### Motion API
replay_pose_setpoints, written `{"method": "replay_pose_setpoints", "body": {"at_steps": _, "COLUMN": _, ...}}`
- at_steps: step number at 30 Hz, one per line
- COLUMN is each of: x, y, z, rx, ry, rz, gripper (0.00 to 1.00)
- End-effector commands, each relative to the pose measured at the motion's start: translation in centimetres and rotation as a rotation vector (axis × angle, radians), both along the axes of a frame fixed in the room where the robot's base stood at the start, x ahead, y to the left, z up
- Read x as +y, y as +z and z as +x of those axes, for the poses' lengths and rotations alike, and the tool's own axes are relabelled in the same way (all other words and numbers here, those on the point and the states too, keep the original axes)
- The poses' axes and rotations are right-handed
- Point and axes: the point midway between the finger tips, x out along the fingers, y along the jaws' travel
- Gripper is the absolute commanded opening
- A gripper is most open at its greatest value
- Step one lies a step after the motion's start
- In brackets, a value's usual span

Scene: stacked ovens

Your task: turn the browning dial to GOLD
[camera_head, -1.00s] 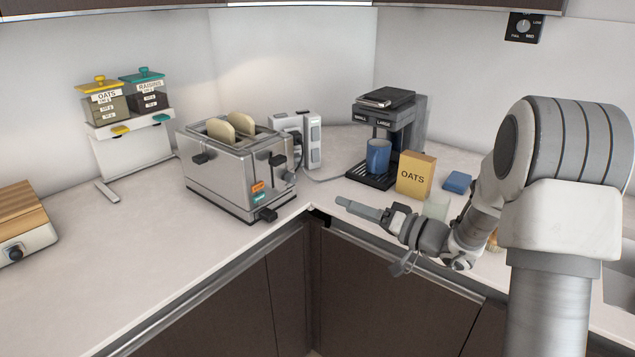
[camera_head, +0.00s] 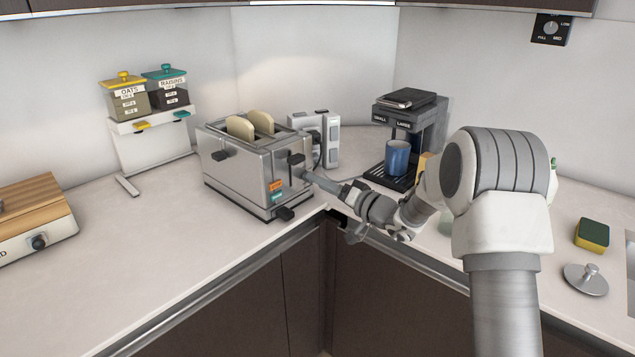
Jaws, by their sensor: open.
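The silver toaster (camera_head: 235,170) stands on the counter with two bread slices (camera_head: 240,128) in its slots. Its end face carries a black lever (camera_head: 296,159), an orange label (camera_head: 275,185) and a teal label (camera_head: 277,197). A black knob-like part (camera_head: 285,213) sticks out low on that face. I cannot make out which part is the browning dial, nor any GOLD mark. My gripper (camera_head: 308,178) points left at the end face, just below and right of the lever. Its tip overlaps the toaster's edge; I cannot tell whether it touches. It is open and appears empty.
A coffee machine (camera_head: 425,112) with a blue mug (camera_head: 397,157) stands behind my arm. A white appliance (camera_head: 328,128) is behind the toaster. Oats and raisins jars stand on a white dispenser (camera_head: 150,142) at left. The counter left of the toaster has free room.

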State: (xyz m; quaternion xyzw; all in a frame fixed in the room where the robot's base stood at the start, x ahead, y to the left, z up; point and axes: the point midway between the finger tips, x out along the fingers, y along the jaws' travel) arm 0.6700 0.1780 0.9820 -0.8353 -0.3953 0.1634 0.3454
Motion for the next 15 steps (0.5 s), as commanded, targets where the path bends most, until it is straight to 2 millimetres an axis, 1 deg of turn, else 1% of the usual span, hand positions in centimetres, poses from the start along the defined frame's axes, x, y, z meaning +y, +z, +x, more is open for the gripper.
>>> {"method": "replay_pose_setpoints", "body": {"at_steps": 1, "x": 0.51, "y": -0.07, "z": 0.38, "rx": 0.0, "ry": 0.001, "rz": -0.001, "gripper": 0.64}}
{"method": "replay_pose_setpoints", "body": {"at_steps": 6, "x": 1.32, "y": -0.04, "z": 1.02, "rx": 0.001, "ry": 0.001, "rz": 0.0, "gripper": 0.64}}
{"method": "replay_pose_setpoints", "body": {"at_steps": 14, "x": 1.4, "y": -0.01, "z": 1.12, "rx": 0.001, "ry": 0.0, "rz": 0.001, "gripper": 0.64}}
{"method": "replay_pose_setpoints", "body": {"at_steps": 15, "x": 1.4, "y": -0.01, "z": 1.12, "rx": 0.001, "ry": 0.0, "rz": 0.001, "gripper": 0.6}}
